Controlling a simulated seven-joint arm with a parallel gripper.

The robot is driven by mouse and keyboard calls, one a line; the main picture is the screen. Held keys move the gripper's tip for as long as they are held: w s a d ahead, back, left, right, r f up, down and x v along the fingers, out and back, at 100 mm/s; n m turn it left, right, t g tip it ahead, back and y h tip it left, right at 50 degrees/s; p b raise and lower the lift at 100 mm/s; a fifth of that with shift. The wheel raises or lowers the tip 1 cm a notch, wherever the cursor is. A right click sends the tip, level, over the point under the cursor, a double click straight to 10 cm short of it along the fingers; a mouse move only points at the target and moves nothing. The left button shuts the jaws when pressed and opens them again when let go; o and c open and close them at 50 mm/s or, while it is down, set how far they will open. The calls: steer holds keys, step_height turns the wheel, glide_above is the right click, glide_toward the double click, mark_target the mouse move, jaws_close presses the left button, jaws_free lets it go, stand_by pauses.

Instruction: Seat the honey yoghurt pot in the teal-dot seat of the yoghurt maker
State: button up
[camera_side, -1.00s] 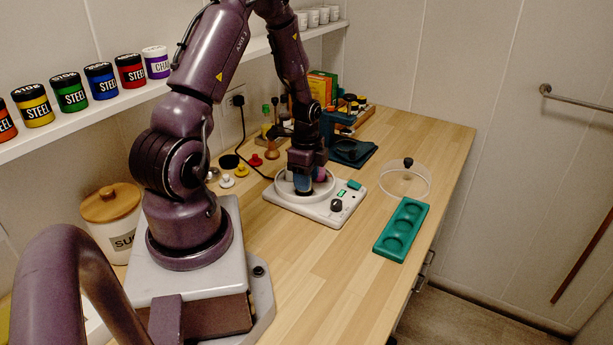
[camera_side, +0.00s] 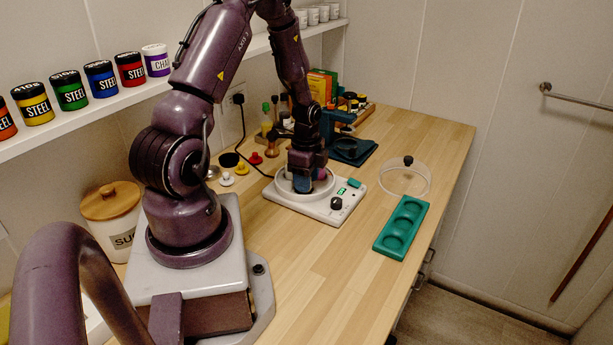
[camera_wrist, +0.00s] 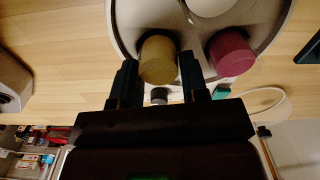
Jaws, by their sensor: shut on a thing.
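The honey-yellow yoghurt pot (camera_wrist: 158,60) is between the fingers of my gripper (camera_wrist: 158,72) in the wrist view, and the gripper is shut on it. In the side view my gripper (camera_side: 302,186) reaches down into the round bowl of the white yoghurt maker (camera_side: 318,207), and its fingers hide the honey pot. A magenta pot (camera_wrist: 231,53) stands in the maker to the right of the held pot in the wrist view. A pale round shape (camera_wrist: 208,4) is cut off at that view's top edge. I cannot see a teal dot, nor whether the held pot touches a seat.
A teal tray with round recesses (camera_side: 401,230) lies right of the maker. A clear lid with a black knob (camera_side: 405,178) is behind the tray. Small coloured knobbed items (camera_side: 241,168) stand left of the maker. The front counter (camera_side: 320,275) is clear.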

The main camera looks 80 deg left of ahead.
steer(key=shift+f, duration=0.3)
steer(key=o, duration=1.2)
steer(key=shift+r, duration=3.5)
